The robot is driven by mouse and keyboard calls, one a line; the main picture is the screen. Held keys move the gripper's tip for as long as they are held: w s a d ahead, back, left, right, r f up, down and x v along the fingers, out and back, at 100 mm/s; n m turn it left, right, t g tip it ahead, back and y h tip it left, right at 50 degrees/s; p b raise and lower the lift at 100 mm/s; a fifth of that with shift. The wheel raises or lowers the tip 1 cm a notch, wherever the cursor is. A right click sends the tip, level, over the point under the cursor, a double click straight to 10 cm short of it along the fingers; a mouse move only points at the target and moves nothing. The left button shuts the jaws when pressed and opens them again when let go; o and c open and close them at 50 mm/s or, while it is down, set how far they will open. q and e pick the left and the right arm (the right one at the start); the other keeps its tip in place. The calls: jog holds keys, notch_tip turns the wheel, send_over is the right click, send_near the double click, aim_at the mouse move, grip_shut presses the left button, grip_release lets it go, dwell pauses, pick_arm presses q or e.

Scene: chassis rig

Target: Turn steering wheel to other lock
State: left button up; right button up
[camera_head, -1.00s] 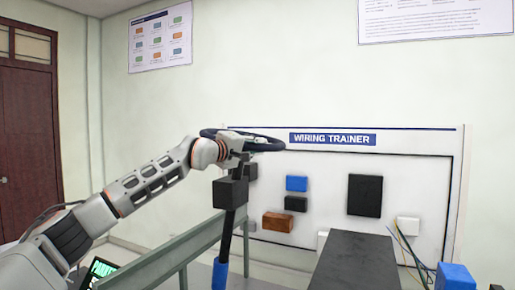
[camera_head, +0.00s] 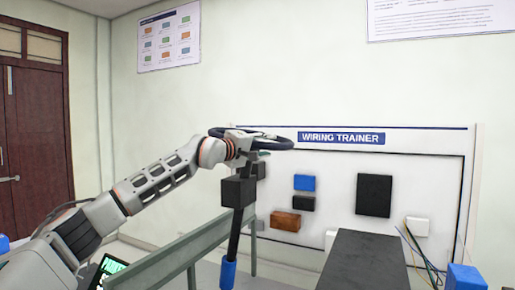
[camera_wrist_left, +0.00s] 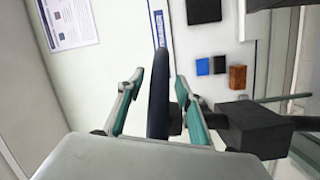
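The steering wheel (camera_head: 279,144) is a dark blue ring seen nearly edge-on, on top of a dark slanted column (camera_head: 235,238) with a black box (camera_head: 238,191) on it. My left gripper (camera_head: 252,141) is at the wheel's near side, overlapping the rim. In the left wrist view the wheel rim (camera_wrist_left: 157,95) stands between the two green-padded fingers of the left gripper (camera_wrist_left: 160,78). The fingers are apart, with a visible gap on each side of the rim. The wheel's turn angle cannot be told. My right gripper is not in view.
A wiring trainer board (camera_head: 437,143) with several coloured blocks stands behind the wheel. A grey-green rail (camera_head: 190,245) runs below my left arm. A dark box-shaped block (camera_head: 357,262) and a blue block (camera_head: 466,277) are at the front right.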

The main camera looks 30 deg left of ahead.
pick_arm(q)
jog(key=s+a, duration=0.2)
jog(key=s, duration=0.9)
jog(key=shift+s+a, duration=0.2)
jog(key=shift+s, duration=0.1)
